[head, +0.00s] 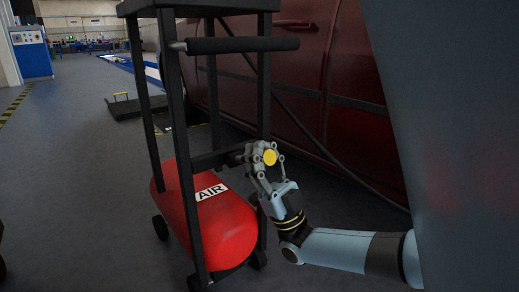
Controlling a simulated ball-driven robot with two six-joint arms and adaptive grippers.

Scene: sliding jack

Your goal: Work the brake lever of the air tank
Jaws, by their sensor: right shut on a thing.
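The red air tank (222,229) with a white AIR label lies low in a black wheeled cart frame (172,100). My right gripper (262,158) is beside the cart's right post, above the tank's right end. It is shut around a yellow round knob (270,157), which looks like the end of the brake lever. A dark bar meets the gripper from the left, and the fingers and post hide how the lever joins the cart. My left gripper is not in view.
A dark push handle (243,45) sticks out from the upper cart. A dark red car body (300,75) stands close behind and to the right. The grey floor to the left is mostly clear.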

